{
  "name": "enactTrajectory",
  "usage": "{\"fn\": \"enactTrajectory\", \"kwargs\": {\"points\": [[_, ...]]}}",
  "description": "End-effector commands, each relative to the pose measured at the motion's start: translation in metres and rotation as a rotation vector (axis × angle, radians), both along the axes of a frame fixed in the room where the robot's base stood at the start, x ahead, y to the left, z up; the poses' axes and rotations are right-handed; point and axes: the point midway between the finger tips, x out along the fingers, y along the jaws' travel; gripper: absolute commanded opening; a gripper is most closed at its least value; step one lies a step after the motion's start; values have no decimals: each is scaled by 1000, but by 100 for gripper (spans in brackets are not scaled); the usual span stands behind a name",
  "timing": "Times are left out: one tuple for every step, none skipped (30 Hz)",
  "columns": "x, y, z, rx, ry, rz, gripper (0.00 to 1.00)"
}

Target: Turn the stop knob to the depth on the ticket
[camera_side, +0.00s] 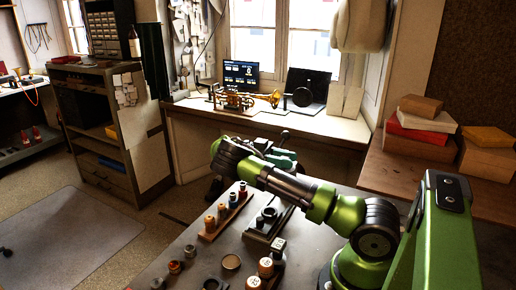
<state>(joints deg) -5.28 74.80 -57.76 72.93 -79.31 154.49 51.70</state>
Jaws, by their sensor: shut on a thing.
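My arm reaches left across the dark bench (186,246), and its wrist bends down at the bench's far side. My gripper's jaws are hidden behind the wrist and cannot be made out, nor can anything between them. I cannot pick out the stop knob or the ticket. A small dark fixture with a round black part (268,214) stands on the bench in front of my forearm. A green machine with a lever (282,158) shows just beyond my wrist, partly covered by the arm.
A rack of colored spools or jars (225,212) and several small round pots stand near the fixture. A brass horn (236,100) and a lit screen (241,74) are on the window bench. Boxes (424,120) are stacked at right.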

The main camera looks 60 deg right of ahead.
Motion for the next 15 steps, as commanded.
{"fn": "enactTrajectory", "kwargs": {"points": [[1,1,0,1,-2,3,5],[1,1,0,1,-2,3,5],[1,1,0,1,-2,3,5],[1,1,0,1,-2,3,5],[1,1,0,1,-2,3,40],[1,1,0,0,-2,3,46],[1,1,0,0,-1,3,51],[1,1,0,0,-1,2,55],[1,1,0,0,-1,2,55],[0,1,0,0,-1,2,55],[0,1,0,0,-1,2,55],[0,1,0,0,0,1,55],[0,0,0,0,0,1,55],[0,0,0,0,0,1,55],[0,0,0,-1,0,1,55]]}}
